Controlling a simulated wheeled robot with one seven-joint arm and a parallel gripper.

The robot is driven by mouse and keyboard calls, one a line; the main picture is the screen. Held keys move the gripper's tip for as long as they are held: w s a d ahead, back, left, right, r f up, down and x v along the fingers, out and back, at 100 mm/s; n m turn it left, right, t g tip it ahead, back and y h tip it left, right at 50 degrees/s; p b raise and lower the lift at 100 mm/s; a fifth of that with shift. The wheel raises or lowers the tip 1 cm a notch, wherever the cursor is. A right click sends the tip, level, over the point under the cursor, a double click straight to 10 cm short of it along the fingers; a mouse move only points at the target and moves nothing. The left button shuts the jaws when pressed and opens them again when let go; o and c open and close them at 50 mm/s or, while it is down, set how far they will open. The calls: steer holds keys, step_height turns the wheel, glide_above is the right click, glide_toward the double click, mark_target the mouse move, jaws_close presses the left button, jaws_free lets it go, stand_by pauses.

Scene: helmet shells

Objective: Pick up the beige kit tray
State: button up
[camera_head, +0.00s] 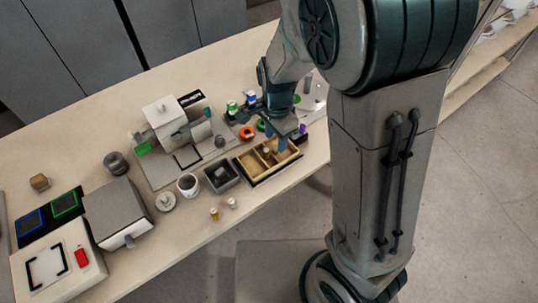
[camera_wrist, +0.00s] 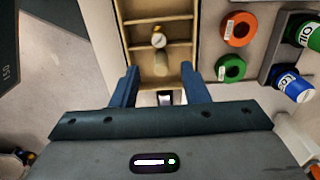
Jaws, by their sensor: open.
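The beige kit tray (camera_head: 247,170) is a shallow open box with dividers, on the table near its front edge. In the wrist view the tray (camera_wrist: 175,43) lies ahead of my gripper, with a small gauge-like part (camera_wrist: 158,39) and a pale cylindrical part (camera_wrist: 161,63) inside. My gripper (camera_wrist: 160,76) is open, its two blue fingers apart and over the tray's near end, with nothing held between them. In the head view my gripper (camera_head: 281,143) is above the right end of the tray and partly hides it. I cannot tell whether the fingers touch the tray.
A dark grey bin (camera_head: 221,178) and a white cup (camera_head: 188,185) stand left of the tray. Orange (camera_wrist: 238,28) and green (camera_wrist: 231,69) rings, and green and blue bottles (camera_wrist: 294,86), are close beside it. Two small bottles (camera_head: 214,213) stand near the table's front edge.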

mark_target(276, 142)
step_height(276, 142, down, 4)
steer(key=shift+w+r, duration=0.1)
steer(key=shift+r, duration=0.15)
jaws_close()
steer(key=shift+r, duration=0.15)
